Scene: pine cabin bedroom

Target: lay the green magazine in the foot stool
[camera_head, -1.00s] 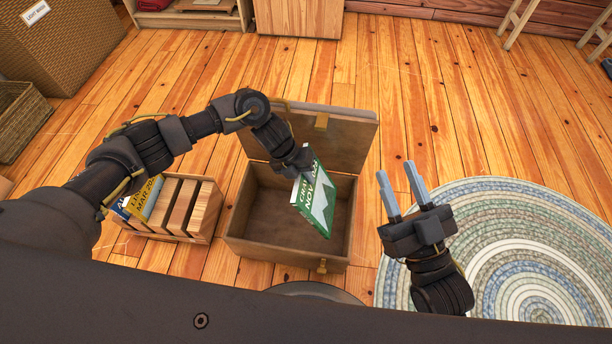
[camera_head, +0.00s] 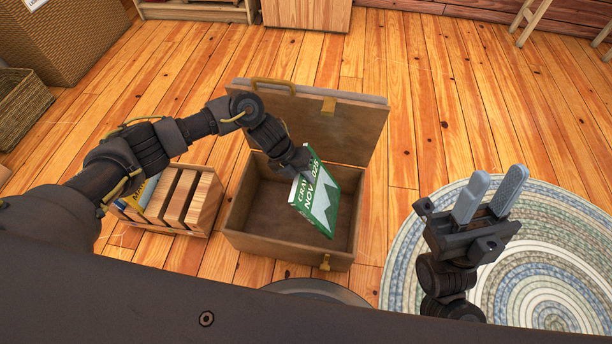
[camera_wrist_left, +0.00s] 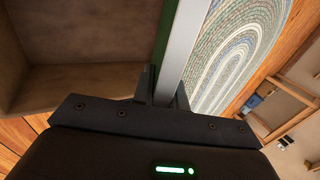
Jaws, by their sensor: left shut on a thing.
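The green magazine (camera_head: 316,203) hangs tilted over the open foot stool, its cover reading NOV. My left gripper (camera_head: 298,166) is shut on its upper left edge. In the left wrist view the magazine's green edge (camera_wrist_left: 162,40) shows beside a finger. The foot stool (camera_head: 288,251) is a brown box with its lid (camera_head: 345,128) raised at the back. Its inside looks empty around the magazine; the part behind the magazine is hidden. My right gripper (camera_head: 490,195) is open and empty, to the right of the stool above the rug.
A slatted wooden rack (camera_head: 203,205) with other magazines stands left of the stool, partly behind my left arm. A round braided rug (camera_head: 540,260) lies at the right. Wicker baskets (camera_head: 70,40) stand at the far left. The plank floor behind the stool is clear.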

